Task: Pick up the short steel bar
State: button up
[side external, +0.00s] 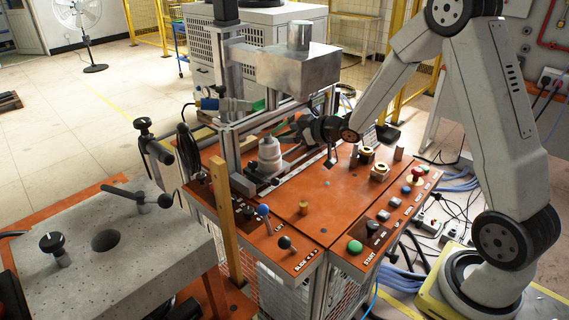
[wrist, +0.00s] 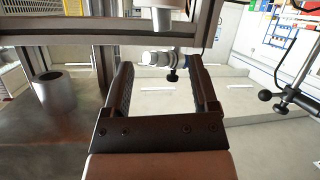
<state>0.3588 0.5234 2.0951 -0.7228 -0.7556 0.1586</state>
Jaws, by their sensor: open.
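My gripper (side external: 284,134) reaches in from the right under the metal press head, with its fingers pointing left. In the wrist view my gripper (wrist: 161,72) has its two dark fingers wide apart, with nothing clearly held between them. A small upright grey-brown piece (side external: 398,154) stands at the back right of the orange panel, well to the right of the gripper. It may be the short steel bar, but it is too small to be sure. In the wrist view a silver cylindrical fitting with a black knob (wrist: 160,58) shows beyond the fingers; its distance is unclear.
The press head (side external: 285,68) and its upright frame (side external: 227,110) closely surround the gripper. A white-grey bottle-shaped part (side external: 269,154) stands just below left. Brass fittings (side external: 379,172) and buttons stand on the orange panel (side external: 335,205). A hollow dark cylinder (wrist: 52,92) is left in the wrist view.

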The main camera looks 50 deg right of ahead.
aim_at(269, 135)
jog(key=shift+x, duration=1.25)
jog(key=shift+w+f, duration=0.1)
jog(key=shift+x, duration=2.5)
jog(key=shift+a, duration=0.15)
jog(key=shift+c, duration=0.3)
grip_shut()
